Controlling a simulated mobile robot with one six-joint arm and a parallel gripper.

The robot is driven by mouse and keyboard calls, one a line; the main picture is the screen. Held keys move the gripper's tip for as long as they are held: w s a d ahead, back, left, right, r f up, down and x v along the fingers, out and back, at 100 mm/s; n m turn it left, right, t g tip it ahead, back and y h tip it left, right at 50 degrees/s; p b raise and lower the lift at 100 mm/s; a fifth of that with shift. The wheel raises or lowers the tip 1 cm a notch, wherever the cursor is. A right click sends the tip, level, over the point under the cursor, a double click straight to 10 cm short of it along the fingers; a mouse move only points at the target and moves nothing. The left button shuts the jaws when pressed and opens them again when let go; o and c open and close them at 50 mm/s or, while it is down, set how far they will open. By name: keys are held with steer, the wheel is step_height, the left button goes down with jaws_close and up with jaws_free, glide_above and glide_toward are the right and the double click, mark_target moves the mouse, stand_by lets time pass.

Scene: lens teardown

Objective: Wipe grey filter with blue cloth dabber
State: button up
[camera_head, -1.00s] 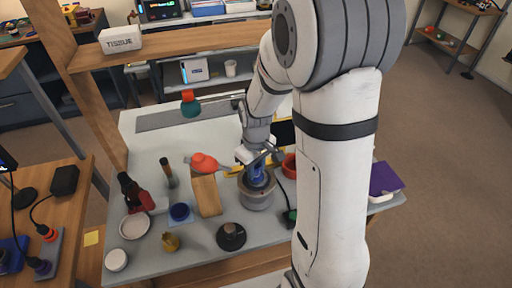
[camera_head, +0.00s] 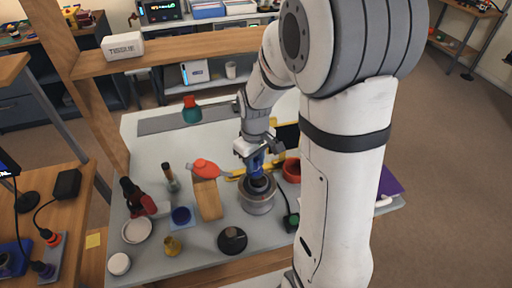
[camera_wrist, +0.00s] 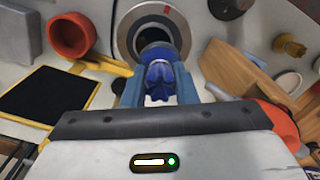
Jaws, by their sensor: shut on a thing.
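My gripper (camera_wrist: 159,92) is shut on the blue cloth dabber (camera_wrist: 159,80), which sits between its two blue-grey fingers in the wrist view. In the head view the gripper (camera_head: 254,158) holds the dabber (camera_head: 256,166) upright above a round grey metal holder (camera_head: 258,204). The holder (camera_wrist: 175,13) shows in the wrist view as a silver ring with a dark centre. The dabber's head overlaps the ring's near part; I cannot tell whether it touches. I cannot make out a separate grey filter; the dark glassy disc (camera_wrist: 138,40) inside the ring may be it.
A red-orange bowl (camera_head: 291,169) stands right of the holder, and a wooden block (camera_head: 208,199) stands left. A black round piece (camera_head: 232,240) lies in front. A red-orange blower (camera_head: 205,168) lies behind the block. A yellow-edged black pad (camera_wrist: 48,93) is beside the gripper.

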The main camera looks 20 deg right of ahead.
steer(key=shift+r+p, duration=1.15)
steer(key=shift+r, duration=0.8)
steer(key=shift+f, duration=0.15)
